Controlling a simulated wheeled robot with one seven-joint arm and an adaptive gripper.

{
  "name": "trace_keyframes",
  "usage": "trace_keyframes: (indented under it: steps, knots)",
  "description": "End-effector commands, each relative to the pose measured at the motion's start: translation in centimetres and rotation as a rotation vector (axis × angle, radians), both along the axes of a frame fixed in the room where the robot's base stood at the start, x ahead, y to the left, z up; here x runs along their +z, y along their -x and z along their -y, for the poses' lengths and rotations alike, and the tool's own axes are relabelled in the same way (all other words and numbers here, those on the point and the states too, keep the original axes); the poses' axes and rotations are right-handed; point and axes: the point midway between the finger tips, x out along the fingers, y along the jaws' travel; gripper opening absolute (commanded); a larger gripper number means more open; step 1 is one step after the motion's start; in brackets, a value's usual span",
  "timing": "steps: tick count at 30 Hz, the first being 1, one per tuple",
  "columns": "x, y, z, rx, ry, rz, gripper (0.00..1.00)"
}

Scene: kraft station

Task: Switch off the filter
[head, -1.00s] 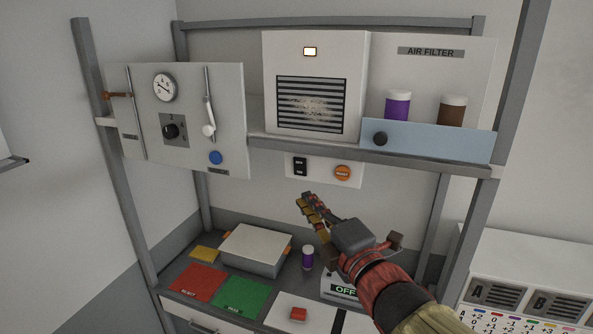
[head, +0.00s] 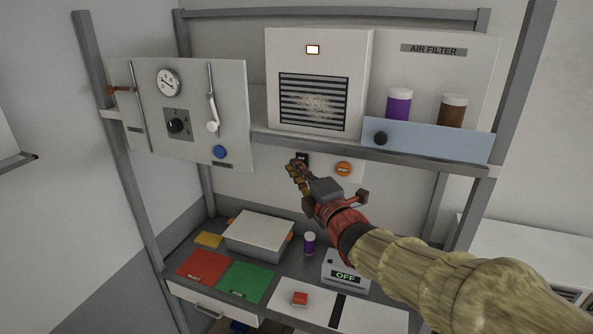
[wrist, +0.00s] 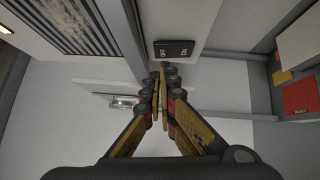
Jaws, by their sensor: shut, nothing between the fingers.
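The air filter (head: 312,60) is a white box with a dark vent grille on the upper shelf. A small lamp (head: 313,49) at its top is lit. Below the shelf is a white plate with a black rocker switch (head: 302,158) and an orange button (head: 343,169). My gripper (head: 295,170) is shut and empty, its tips at the switch and covering its lower part in the head view. In the wrist view the black switch (wrist: 174,49) with its ON and OFF marks lies just beyond the shut fingertips (wrist: 163,72). I cannot tell if they touch.
Left of the filter hangs a panel (head: 190,145) with a gauge, knob, lever and blue button. A blue rail (head: 440,145) fronts two jars on the shelf. The bench below holds a lidded box (head: 262,232), coloured mats, a purple jar (head: 309,243) and an OFF display (head: 345,276).

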Motion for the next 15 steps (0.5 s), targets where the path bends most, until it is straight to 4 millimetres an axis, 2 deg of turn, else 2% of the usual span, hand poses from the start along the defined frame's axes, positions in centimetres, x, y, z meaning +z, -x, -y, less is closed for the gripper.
trace_keyframes:
  steps: [6,15]
  knots:
    - [0.06,-0.96,0.42,-0.001,0.001,-0.002,0.0]
    - [0.02,-0.98,0.42,0.0,0.0,-0.001,0.0]
